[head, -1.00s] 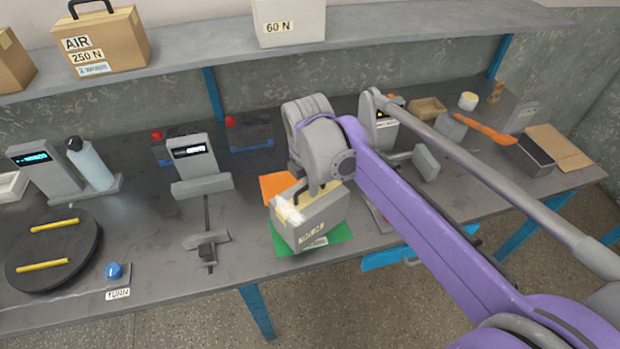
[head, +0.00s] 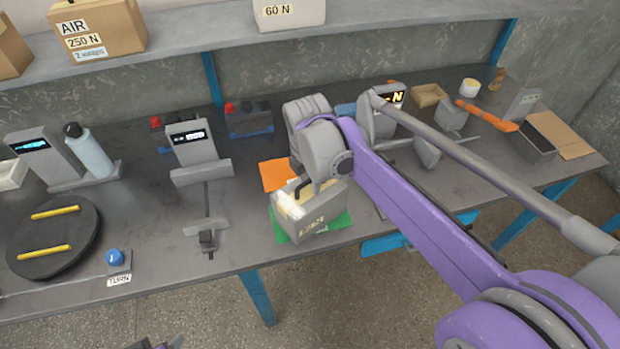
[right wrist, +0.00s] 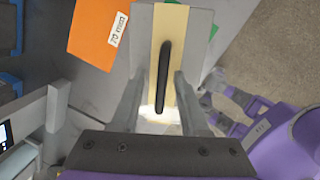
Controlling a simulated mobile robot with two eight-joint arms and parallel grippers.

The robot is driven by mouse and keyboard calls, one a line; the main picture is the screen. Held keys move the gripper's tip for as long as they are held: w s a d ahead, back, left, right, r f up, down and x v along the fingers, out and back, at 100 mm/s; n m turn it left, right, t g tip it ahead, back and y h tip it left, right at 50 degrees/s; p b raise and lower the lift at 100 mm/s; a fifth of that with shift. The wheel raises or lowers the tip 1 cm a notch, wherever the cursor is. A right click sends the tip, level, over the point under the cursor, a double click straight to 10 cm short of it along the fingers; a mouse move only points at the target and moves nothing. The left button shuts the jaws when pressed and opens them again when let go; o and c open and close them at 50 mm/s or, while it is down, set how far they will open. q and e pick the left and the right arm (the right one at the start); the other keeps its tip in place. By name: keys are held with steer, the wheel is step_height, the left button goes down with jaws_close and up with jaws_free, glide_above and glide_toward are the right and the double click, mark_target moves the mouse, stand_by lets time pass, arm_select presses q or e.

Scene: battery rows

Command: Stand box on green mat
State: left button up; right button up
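The grey box (head: 318,214) with a tan top strip and black handle stands upright over the green mat (head: 340,222), apparently resting on it. Green shows at its sides in the head view. My right gripper (right wrist: 160,105) is just above the box. In the right wrist view its fingers are spread on either side of the black handle (right wrist: 163,75), with gaps between them and it. In the head view the arm hides part of the box top. A small dark part at the bottom edge, probably my left gripper (head: 160,343), is mostly cut off.
An orange mat (head: 274,175) lies behind and left of the box. A grey stand with a display (head: 190,145) is farther left, near a round turntable (head: 52,238). The bench's front edge is close to the green mat. Boxes stand on the shelf above.

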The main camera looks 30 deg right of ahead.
step_height(320, 180, up, 12)
steer(key=s+a+p, duration=0.1)
steer(key=s, duration=0.1)
steer(key=s+a+f+m+t, duration=0.1)
steer(key=s+a+f+m, duration=0.2)
steer(key=s+f+m, duration=0.4)
steer(key=s+a+f+m+t+y, duration=0.1)
steer(key=s+a+f+m+t, duration=0.1)
steer(key=s+f+m, duration=0.5)
step_height(320, 180, down, 5)
steer(key=a+m, duration=0.1)
steer(key=m, duration=0.4)
steer(key=shift+s+r+m+t, duration=0.2)
steer(key=shift+s+m+t, duration=0.1)
steer(key=shift+s+m, duration=0.1)
steer(key=shift+w, duration=0.1)
steer(key=shift+w+d+r+p, duration=0.1)
steer(key=shift+w+r+p, duration=0.05)
steer(key=shift+r+p, duration=0.5)
steer(key=shift+w+r+p, duration=0.15)
steer(key=shift+r+p, duration=0.35)
steer(key=shift+r, duration=0.1)
